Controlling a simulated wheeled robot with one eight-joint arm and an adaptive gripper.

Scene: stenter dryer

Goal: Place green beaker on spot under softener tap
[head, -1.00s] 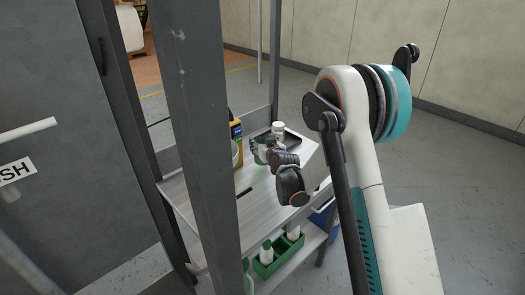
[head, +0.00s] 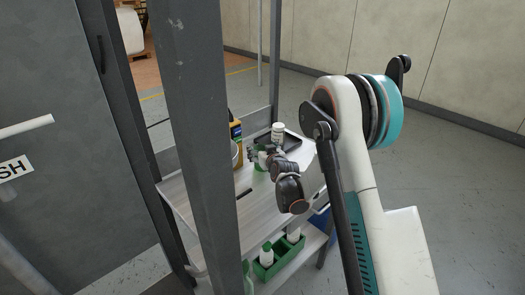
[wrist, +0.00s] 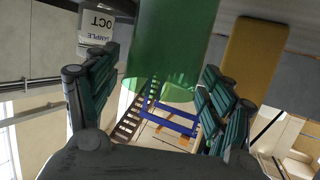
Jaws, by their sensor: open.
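The green beaker (head: 259,164) stands on the shelf top, partly hidden behind my gripper. In the wrist view the beaker (wrist: 170,45) is a large see-through green shape at the top middle. My gripper (head: 256,151) is at the beaker. In the wrist view its two fingers (wrist: 160,85) are spread, one on each side of the beaker's outline. I cannot tell whether either finger touches it. I cannot make out the softener tap or the spot under it.
A yellow device (head: 237,140) and a pale round pot (head: 236,156) are left of the beaker. A white labelled jar (head: 278,129) stands by a black tray (head: 291,141). A dark post (head: 200,130) blocks part of the shelf. A green crate (head: 281,263) holds bottles below.

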